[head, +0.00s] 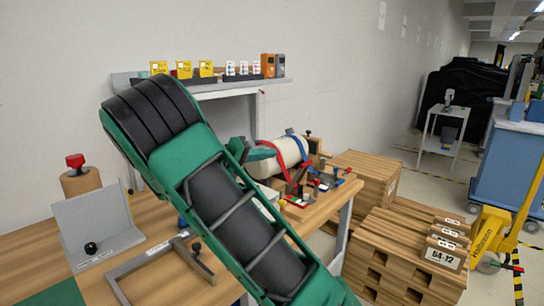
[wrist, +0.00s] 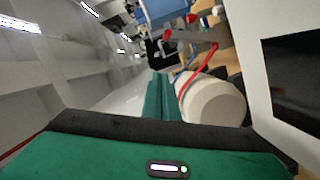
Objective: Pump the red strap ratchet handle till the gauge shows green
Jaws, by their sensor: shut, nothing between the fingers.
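A cream roll (head: 291,152) lies on the wooden bench, with a red strap (head: 272,160) and a blue strap (head: 298,146) over it. Dark ratchet parts with red and blue pieces (head: 298,178) sit in front of the roll; which piece is the red strap's handle is hard to tell. A small coloured strip (head: 295,201), perhaps a gauge, lies near them; its reading is too small to tell. My gripper (head: 262,153) is shut and empty beside the roll's left end. In the wrist view, its green fingers (wrist: 158,97) are together, next to the roll (wrist: 213,100) and red strap (wrist: 190,82).
A grey angled plate (head: 95,235) and a grey frame (head: 150,268) are on the bench at left. A shelf (head: 225,90) with yellow and orange boxes is behind. Stacked wooden crates (head: 405,260) stand right of the bench, with a yellow pallet jack (head: 487,238) beyond.

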